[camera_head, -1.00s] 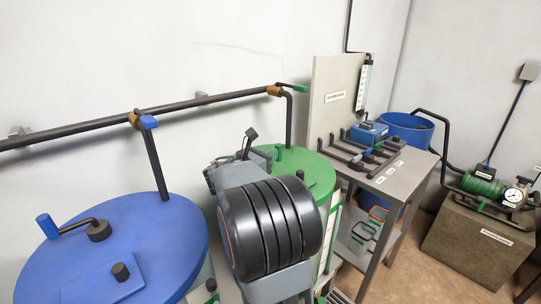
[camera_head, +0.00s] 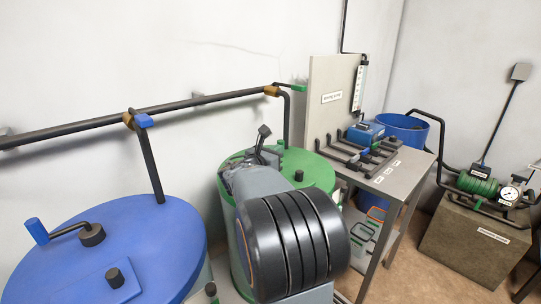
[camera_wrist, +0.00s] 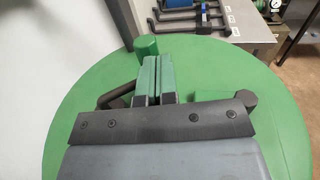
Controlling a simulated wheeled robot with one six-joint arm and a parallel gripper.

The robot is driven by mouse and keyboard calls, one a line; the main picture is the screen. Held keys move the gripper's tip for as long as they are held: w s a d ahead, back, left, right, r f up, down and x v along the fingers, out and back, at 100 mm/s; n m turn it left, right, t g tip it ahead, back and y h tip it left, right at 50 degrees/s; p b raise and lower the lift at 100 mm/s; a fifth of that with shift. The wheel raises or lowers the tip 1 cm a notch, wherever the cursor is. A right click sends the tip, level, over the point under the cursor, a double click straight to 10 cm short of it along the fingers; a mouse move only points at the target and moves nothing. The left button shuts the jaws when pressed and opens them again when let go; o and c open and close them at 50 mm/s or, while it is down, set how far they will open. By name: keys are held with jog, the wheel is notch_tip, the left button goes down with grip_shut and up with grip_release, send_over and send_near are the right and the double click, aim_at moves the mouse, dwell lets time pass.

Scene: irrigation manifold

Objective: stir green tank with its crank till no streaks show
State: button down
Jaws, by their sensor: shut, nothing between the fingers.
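The green tank (camera_head: 238,225) stands in the middle of the head view, partly hidden by my arm. Its lid (camera_wrist: 80,80) fills most of the wrist view. The crank's upright green handle (camera_wrist: 147,46) stands near the far side of the lid; it also shows in the head view (camera_head: 317,146). A dark crank arm (camera_wrist: 115,97) shows left of my fingers. My gripper (camera_wrist: 152,70) is shut and empty, its green fingers just behind the handle; I cannot tell whether they touch it. The liquid and any streaks are not visible.
A blue tank (camera_head: 120,235) with its own crank (camera_head: 62,232) stands at left. A dark pipe (camera_head: 200,101) runs along the wall. A bench (camera_head: 400,180) with a rack is at right, beside a blue barrel (camera_head: 408,122). A black knob (camera_wrist: 245,98) rises from the green lid.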

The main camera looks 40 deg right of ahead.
jog(key=s+a, duration=0.2)
jog(key=a, duration=0.2)
jog(key=s+a, duration=0.1)
jog(key=a, duration=0.3)
jog(key=s+a, duration=0.2)
jog(key=a, duration=0.2)
jog(key=shift+s+a+b, duration=0.3)
jog(key=shift+s+a, duration=0.05)
jog(key=shift+a, duration=0.05)
